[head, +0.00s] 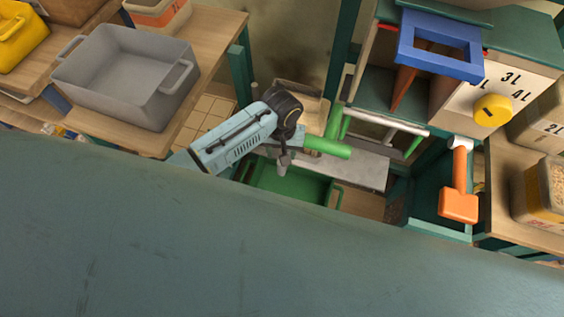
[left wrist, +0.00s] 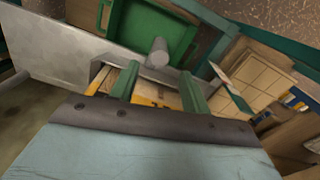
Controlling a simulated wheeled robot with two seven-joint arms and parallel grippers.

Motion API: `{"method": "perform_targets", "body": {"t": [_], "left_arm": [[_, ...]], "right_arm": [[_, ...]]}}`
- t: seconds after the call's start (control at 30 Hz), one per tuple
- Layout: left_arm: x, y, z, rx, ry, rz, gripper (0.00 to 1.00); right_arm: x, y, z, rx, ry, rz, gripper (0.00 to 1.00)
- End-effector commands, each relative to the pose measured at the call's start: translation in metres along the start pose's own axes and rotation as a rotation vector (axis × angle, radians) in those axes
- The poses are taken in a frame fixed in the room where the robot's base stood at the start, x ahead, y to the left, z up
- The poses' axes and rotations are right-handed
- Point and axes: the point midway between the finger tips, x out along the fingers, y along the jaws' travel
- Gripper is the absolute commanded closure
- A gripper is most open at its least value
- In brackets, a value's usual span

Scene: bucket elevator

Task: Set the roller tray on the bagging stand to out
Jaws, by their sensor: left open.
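The bagging stand (head: 440,190) is a dark green frame at the right of the head view. A flat grey metal plate (head: 358,168), apparently the roller tray, lies low at its left side. It also shows in the left wrist view as a grey sheet (left wrist: 55,48), with a short grey cylinder (left wrist: 158,54) by its edge. My left gripper (left wrist: 160,82) is open, its two green fingers apart and pointing toward the plate's edge. I cannot tell whether they touch it. In the head view, my left arm partly hides this area. My right gripper is not in view.
A green bin (head: 290,184) lies below my left arm. A grey tub (head: 125,80) stands on the left wooden table. A blue frame (head: 440,45), yellow knob (head: 492,109) and orange handle (head: 459,190) are at right. Tiled floor shows between the left table and the stand.

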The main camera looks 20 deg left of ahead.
Motion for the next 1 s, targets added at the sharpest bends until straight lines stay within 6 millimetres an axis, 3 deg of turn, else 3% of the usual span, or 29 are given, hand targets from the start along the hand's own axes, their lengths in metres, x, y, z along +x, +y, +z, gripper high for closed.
{"method": "perform_targets", "body": {"t": [0.03, 0.2, 0.4, 0.83, 1.0], "left_arm": [[0.016, 0.0, 0.0, 0.001, -0.002, -0.002, 0.53], [0.051, 0.0, 0.0, 0.001, -0.001, -0.001, 0.53], [0.078, 0.0, 0.0, 0.002, -0.001, 0.0, 0.53], [0.086, 0.0, 0.0, 0.002, 0.001, 0.001, 0.53], [0.086, 0.0, 0.0, 0.002, 0.001, 0.001, 0.74]], "right_arm": [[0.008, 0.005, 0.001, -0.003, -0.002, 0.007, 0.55], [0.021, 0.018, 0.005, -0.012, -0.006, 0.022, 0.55], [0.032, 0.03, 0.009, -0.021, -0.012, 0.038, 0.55], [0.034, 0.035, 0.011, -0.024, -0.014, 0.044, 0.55], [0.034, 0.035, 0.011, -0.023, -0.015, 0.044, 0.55]]}}
